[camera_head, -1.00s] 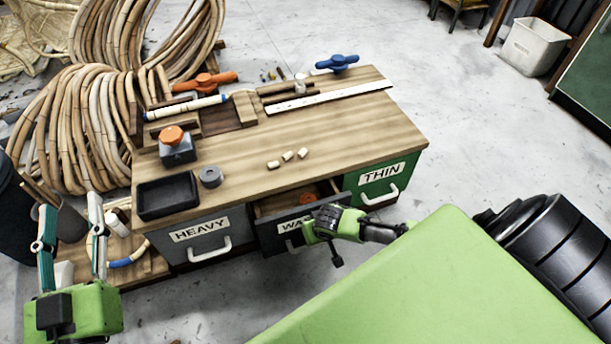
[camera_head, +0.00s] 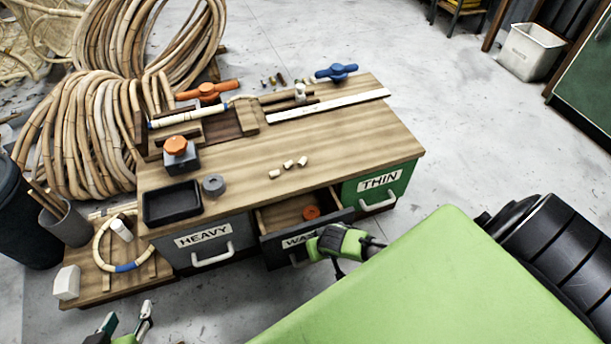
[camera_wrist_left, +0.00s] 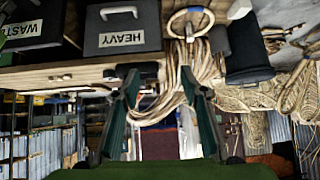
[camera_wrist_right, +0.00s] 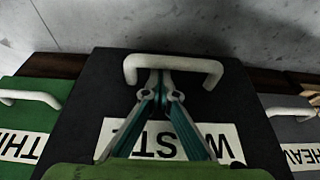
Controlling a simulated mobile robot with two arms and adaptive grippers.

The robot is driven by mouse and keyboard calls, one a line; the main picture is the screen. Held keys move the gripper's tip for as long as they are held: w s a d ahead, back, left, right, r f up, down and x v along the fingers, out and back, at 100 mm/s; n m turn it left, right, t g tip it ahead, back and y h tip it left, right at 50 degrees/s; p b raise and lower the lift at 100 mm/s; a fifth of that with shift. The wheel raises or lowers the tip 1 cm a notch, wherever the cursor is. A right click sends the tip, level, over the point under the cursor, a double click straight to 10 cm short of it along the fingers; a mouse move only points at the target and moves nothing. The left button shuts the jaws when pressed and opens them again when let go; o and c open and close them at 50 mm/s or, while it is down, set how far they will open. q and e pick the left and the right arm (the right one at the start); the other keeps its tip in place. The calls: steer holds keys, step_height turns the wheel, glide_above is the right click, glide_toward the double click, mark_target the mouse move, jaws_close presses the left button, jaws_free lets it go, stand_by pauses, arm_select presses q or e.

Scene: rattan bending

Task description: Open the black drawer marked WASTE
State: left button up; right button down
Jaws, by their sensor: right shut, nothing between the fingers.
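The black WASTE drawer (camera_head: 272,250) is in the middle of the bench front, pulled partly out. Its inside shows, with an orange round piece (camera_head: 311,212) in it. My right gripper (camera_wrist_right: 160,82) is shut, its fingertips together at the pale drawer handle (camera_wrist_right: 175,62). I cannot tell whether the tips are hooked behind the bar. In the head view the right gripper's green body (camera_head: 342,243) covers part of the drawer front and label. My left gripper (camera_head: 128,316) is open and empty at the bottom left, away from the drawer; its spread fingers show in the left wrist view (camera_wrist_left: 162,85).
The grey HEAVY drawer (camera_head: 207,243) and green THIN drawer (camera_head: 372,190) flank it, both shut. The wooden benchtop (camera_head: 340,145) holds a black tray (camera_head: 171,198), a tape roll and short rattan pieces. A low wooden shelf with a rattan ring stands at left. The floor in front is clear.

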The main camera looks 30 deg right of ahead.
arm_select(q)
steer(key=shift+s+a+f+g+y+p, duration=0.35)
steer(key=shift+s+a+f+g+p, duration=0.6)
steer(key=shift+s, duration=1.9)
steer(key=shift+s+a+f+g+y+p, duration=0.4)
steer(key=shift+s+a+g+p, duration=0.6)
steer(key=shift+s+g, duration=1.35)
steer(key=s+p+x, duration=0.1)
steer(key=p+x, duration=0.1)
steer(key=x, duration=0.5)
steer(key=shift+d+f+t, duration=0.25)
steer(key=shift+t, duration=0.05)
arm_select(e)
steer(key=s+a, duration=0.2)
steer(key=s, duration=0.7)
arm_select(q)
steer(key=shift+s, duration=0.1)
arm_select(e)
steer(key=shift+w, duration=0.1)
